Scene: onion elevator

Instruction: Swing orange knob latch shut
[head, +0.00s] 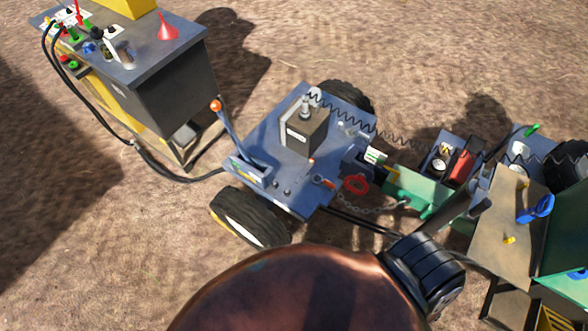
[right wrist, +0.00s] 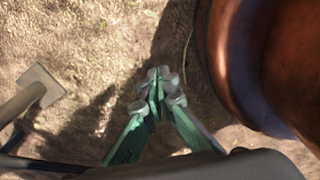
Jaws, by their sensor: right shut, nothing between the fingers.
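An orange ball knob (head: 216,105) tops a blue lever (head: 228,132) at the left edge of a blue wheeled cart (head: 275,160). The lever leans up and left from its bracket (head: 248,172). A smaller orange-red piece (head: 327,183) sits at the cart's lower right edge; which one is the latch is not certain. In the right wrist view my right gripper (right wrist: 161,82) has its green fingers together, empty, above bare ground. No latch shows there. I cannot make out the right gripper's fingers in the head view. My left gripper is not in view.
A grey-topped cabinet (head: 185,85) stands at upper left, with a black hose (head: 180,178) running to the cart. A red hook (head: 356,184), a chain (head: 375,208) and a green hitch (head: 415,190) lie right of the cart. A tan panel (head: 497,225) stands farther right.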

